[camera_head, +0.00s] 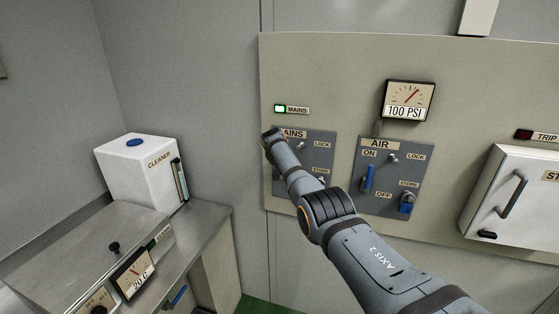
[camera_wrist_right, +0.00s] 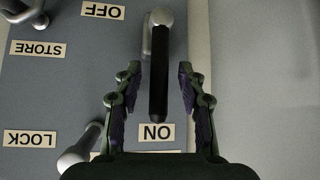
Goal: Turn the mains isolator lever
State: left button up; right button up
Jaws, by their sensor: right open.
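The mains isolator panel (camera_head: 318,150) is on the wall, largely covered by my right arm in the head view. Its lever (camera_wrist_right: 159,75) shows in the right wrist view, a black grip with a light grey metal end. The grip's dark end points towards the ON label (camera_wrist_right: 155,132), and the OFF label (camera_wrist_right: 103,11) is at the other end of the panel. My right gripper (camera_wrist_right: 157,88) is open, with one finger on each side of the lever and gaps visible on both sides. The lever is hidden in the head view. My left gripper is not in view.
A lit MAINS lamp (camera_head: 281,109) is above the panel. The AIR panel (camera_head: 409,180), with a blue lever (camera_head: 368,178) and blue padlock (camera_head: 407,203), is to the right. A gauge (camera_head: 409,101) reads 100 PSI. A white cabinet (camera_head: 520,190) stands out at right, and a bench (camera_head: 205,225) at left.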

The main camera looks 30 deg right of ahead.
jog(key=v, duration=1.1)
jog(key=shift+s+a+r, duration=0.2)
jog(key=shift+a, duration=0.1)
jog(key=s+a+f+n+g+y, duration=0.1)
jog(key=s+a+f+n, duration=0.1)
jog(key=f, duration=1.3)
jog(key=s+a+f+n+g+y, duration=0.1)
jog(key=s+f+n, duration=0.1)
jog(key=f, duration=1.4)
jog(key=s+a+f+n+b, duration=0.1)
jog(key=s+a+f, duration=0.1)
jog(key=s+f, duration=0.55)
jog(key=s+a+f+n, duration=0.1)
jog(key=s+f, duration=0.3)
jog(key=f, duration=0.7)
jog(key=s+a+f+g+y, duration=0.1)
jog(key=s+a+f+g, duration=0.1)
jog(key=s+f, duration=0.9)
jog(key=s+a+f, duration=0.1)
jog(key=s+f, duration=0.3)
jog(key=s, duration=0.7)
jog(key=s+a+f+n+g+y, duration=0.1)
jog(key=s+f, duration=0.4)
jog(key=s, duration=0.7)
jog(key=s+a+f+n+b, duration=0.1)
jog(key=s+a+f, duration=0.2)
jog(key=s, duration=0.9)
jog(key=shift+s+f+g+y, duration=0.2)
jog(key=shift+f+g+y, duration=0.2)
jog(key=shift+f, duration=0.25)
